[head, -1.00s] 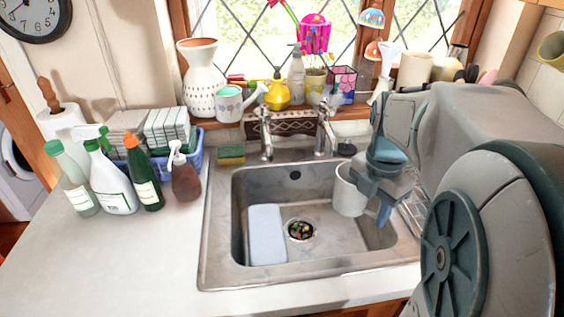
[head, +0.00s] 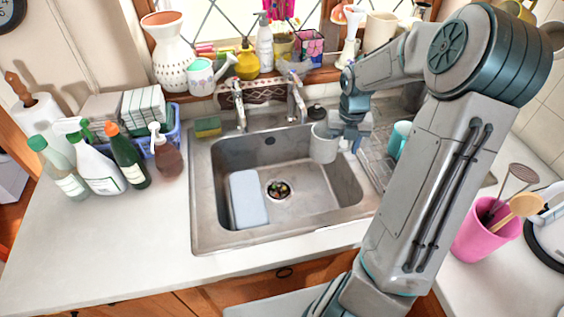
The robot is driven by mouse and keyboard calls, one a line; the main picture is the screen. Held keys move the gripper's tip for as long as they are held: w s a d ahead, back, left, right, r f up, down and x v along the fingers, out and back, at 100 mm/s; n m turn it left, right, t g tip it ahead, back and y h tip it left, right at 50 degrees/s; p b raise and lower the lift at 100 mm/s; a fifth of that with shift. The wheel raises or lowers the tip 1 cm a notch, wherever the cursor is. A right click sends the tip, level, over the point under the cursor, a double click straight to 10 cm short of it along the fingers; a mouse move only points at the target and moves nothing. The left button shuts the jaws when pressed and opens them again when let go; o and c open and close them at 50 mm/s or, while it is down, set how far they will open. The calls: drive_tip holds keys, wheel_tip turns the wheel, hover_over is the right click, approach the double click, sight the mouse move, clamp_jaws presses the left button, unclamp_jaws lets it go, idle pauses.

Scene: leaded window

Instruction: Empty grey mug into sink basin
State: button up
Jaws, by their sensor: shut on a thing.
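The grey mug (head: 323,146) is at the right side of the sink basin, over its back right part, and looks close to upright. My gripper (head: 340,140) is shut on the mug from its right side; the fingertips are partly hidden behind the mug and the wrist. The mug's inside is not clear from here. The steel sink basin (head: 310,197) has a drain with dark and coloured scraps in it, and a pale blue-white rectangular item (head: 248,198) leans at its left.
The tap (head: 297,100) stands behind the basin. A teal mug (head: 399,139) is on the drainer at right. A pink utensil pot (head: 484,232) stands on the right counter. Spray bottles (head: 97,160) stand at left. The front left counter is clear.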

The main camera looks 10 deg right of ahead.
drive_tip(key=w+d+f+n+p, duration=0.1)
drive_tip(key=w+f+n+p, duration=0.3)
drive_tip(key=w+n+p, duration=0.1)
drive_tip(key=shift+w+d+f+p, duration=0.35)
drive_tip(key=shift+w+p, duration=0.25)
drive_tip(key=shift+w, duration=0.45)
drive_tip(key=shift+a, duration=0.1)
